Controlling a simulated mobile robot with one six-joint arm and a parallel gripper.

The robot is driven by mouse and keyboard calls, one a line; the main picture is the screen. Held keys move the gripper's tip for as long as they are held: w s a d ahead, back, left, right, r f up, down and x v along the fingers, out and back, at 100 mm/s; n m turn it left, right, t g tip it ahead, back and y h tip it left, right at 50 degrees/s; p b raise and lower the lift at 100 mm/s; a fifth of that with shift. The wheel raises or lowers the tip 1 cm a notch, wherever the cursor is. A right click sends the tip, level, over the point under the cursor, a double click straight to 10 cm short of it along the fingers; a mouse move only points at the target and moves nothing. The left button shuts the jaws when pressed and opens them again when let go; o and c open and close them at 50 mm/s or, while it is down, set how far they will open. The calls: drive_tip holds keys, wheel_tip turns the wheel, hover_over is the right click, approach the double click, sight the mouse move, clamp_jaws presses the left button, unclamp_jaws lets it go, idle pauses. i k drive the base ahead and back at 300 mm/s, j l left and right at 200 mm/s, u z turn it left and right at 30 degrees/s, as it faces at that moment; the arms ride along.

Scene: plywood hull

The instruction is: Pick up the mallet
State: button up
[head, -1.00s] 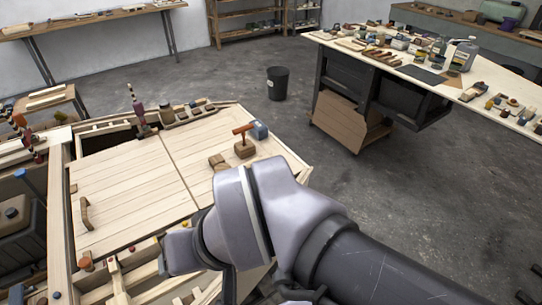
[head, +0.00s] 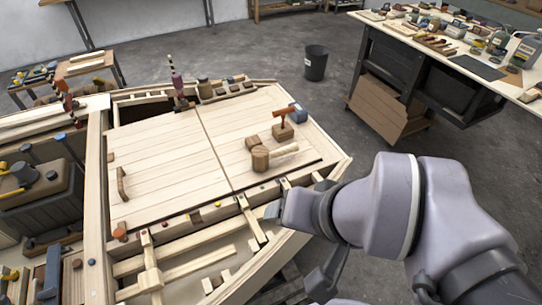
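The wooden mallet lies on its side on the pale plank deck of the hull. Its barrel-shaped head (head: 260,159) is on the left, and its light handle (head: 285,150) points right. My arm reaches in from the lower right, with its wrist to the right of and nearer than the mallet, apart from it in the picture. A dark part below the wrist may belong to my gripper. No fingertips can be made out, so its opening does not show. Nothing covers the mallet.
A small wooden block (head: 251,142) sits right behind the mallet head. A red-handled tool on a block (head: 283,132) and a blue object (head: 298,112) stand behind the handle. A curved wooden handle (head: 122,184) is at left. The deck's left half is mostly clear.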

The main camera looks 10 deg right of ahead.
sight(260, 155)
drive_tip(key=u, duration=1.05)
drive_tip(key=z, duration=1.05)
drive_tip(key=l+u, duration=0.35)
drive_tip(key=l, duration=0.15)
drive_tip(key=l+u, duration=0.35)
drive_tip(key=l, duration=0.15)
drive_tip(key=k+l+u, duration=0.2)
drive_tip(key=l+u, duration=0.15)
drive_tip(key=l, duration=0.15)
drive_tip(key=i+l+u, duration=0.1)
drive_tip(key=l+u, duration=0.65)
drive_tip(key=l, duration=0.3)
drive_tip(key=l+u, duration=0.4)
drive_tip(key=l, duration=0.15)
